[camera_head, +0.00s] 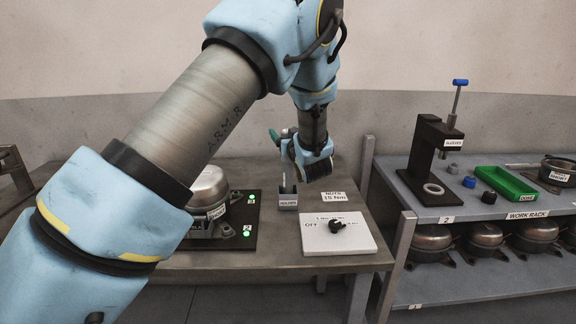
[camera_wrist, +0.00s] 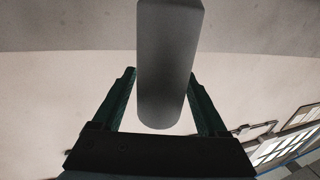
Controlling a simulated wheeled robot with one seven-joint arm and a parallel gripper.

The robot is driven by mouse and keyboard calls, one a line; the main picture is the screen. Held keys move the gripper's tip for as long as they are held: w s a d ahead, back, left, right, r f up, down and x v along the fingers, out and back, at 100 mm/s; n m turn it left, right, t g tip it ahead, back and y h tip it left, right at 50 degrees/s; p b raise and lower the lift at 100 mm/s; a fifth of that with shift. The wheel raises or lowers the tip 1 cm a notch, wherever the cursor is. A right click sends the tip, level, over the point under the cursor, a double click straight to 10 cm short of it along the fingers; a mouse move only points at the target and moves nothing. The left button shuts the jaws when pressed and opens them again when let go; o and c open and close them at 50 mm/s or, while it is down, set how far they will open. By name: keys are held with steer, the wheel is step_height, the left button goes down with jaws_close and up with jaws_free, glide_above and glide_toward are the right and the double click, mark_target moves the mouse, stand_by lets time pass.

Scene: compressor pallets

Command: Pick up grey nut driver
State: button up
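A thick grey cylinder with a rounded end, the handle of the grey nut driver (camera_wrist: 168,70), fills the gap between my green fingers in the wrist view. Both fingers of my gripper (camera_wrist: 162,85) appear to touch its sides. In the head view my gripper (camera_head: 276,138) is above the small grey holder (camera_head: 288,202) on the left bench, mostly hidden by my own wrist. A thin pale shaft stands up at the holder; whether it belongs to the driver, and whether the driver is clear of the holder, I cannot tell.
A white switch plate (camera_head: 340,238) with a black knob lies right of the holder. A compressor (camera_head: 208,190) stands on a dark pallet (camera_head: 243,215) to the left. The work rack (camera_head: 470,215) at right carries a press (camera_head: 435,150) and a green tray (camera_head: 505,183).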

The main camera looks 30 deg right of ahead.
jaws_close()
stand_by(0.4)
stand_by(0.4)
